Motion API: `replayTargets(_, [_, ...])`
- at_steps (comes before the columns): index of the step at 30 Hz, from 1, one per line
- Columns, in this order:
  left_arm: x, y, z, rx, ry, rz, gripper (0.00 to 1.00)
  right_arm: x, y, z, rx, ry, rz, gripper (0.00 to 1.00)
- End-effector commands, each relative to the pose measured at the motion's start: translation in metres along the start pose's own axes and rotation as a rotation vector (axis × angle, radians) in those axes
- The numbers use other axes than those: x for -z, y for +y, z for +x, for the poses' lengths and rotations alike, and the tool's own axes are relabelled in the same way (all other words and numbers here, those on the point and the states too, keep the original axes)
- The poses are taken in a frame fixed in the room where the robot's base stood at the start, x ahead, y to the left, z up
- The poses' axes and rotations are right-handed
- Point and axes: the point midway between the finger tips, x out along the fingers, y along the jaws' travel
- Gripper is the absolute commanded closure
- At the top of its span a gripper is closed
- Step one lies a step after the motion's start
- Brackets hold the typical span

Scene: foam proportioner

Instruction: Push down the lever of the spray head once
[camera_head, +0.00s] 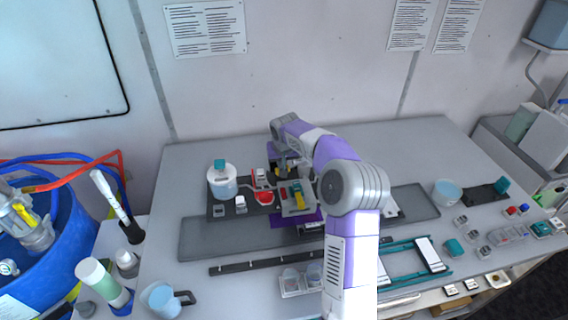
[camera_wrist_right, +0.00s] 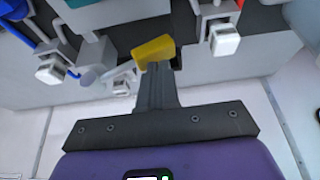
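The foam proportioner set (camera_head: 262,195) stands on a dark tray in the middle of the bench. My right arm reaches over it from the front. My right gripper (camera_head: 284,170) is at its back part, small and partly hidden in the head view. In the right wrist view the gripper (camera_wrist_right: 156,80) has its fingers together. A yellow part (camera_wrist_right: 153,47), which may be the spray head's lever, lies right at the fingertips. I cannot tell whether they touch. A yellow-green piece (camera_head: 298,194) also shows on the set. My left gripper is not in view.
A white pot with a teal block (camera_head: 222,182) stands left of the set. A blue drum (camera_head: 62,262) with hoses is at far left. A mug (camera_head: 162,300) is at the front left. Small parts and a cup (camera_head: 447,192) lie to the right. The back bench strip is clear.

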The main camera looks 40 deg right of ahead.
Motion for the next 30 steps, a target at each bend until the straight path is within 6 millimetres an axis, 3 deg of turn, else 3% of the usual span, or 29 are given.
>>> replayTargets(8, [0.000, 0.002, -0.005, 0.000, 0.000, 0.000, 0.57, 0.002, -0.001, -0.006, 0.001, -0.003, 0.000, 1.00])
replayTargets(30, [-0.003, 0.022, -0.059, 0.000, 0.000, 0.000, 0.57, 0.031, 0.000, -0.074, 0.000, -0.001, 0.000, 1.00])
